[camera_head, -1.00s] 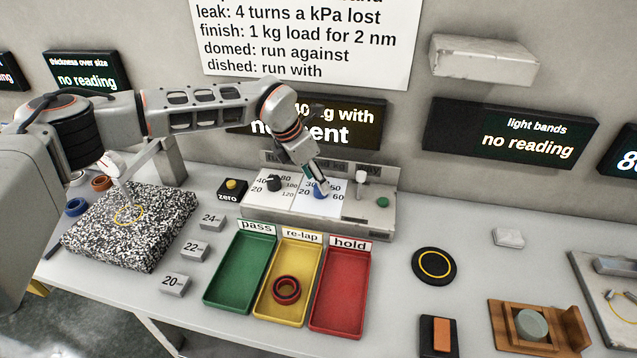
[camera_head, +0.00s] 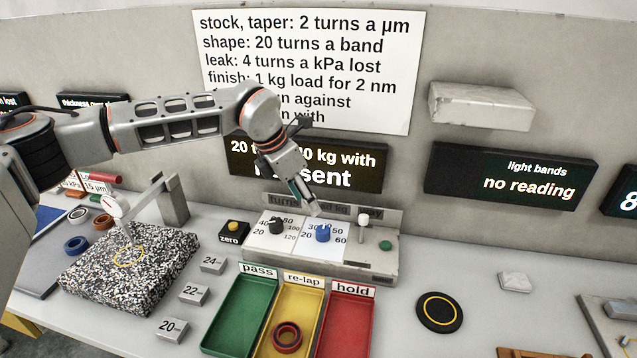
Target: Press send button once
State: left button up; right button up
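A grey control panel (camera_head: 345,262) stands at the back of the bench. A small green button (camera_head: 385,244) is at its right end; I see no readable label on it, and nothing covers it. Left of it are a white-topped lever (camera_head: 362,220), a blue knob (camera_head: 322,234) and a black knob (camera_head: 276,227). My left gripper (camera_head: 308,200) is above and behind the blue knob, apart from it, and left of the green button. It looks empty; its fingers are seen edge-on, so their opening is unclear. My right gripper is out of view.
A dark display (camera_head: 345,160) behind my arm reads partly "40 kg with" and "sent"; the arm hides some words. Green (camera_head: 236,318), yellow (camera_head: 303,320) and red (camera_head: 345,330) trays stand in front of the panel. A yellow "zero" button (camera_head: 233,226) is left.

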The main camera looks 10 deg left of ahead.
aim_at(385, 246)
jog(key=k, duration=1)
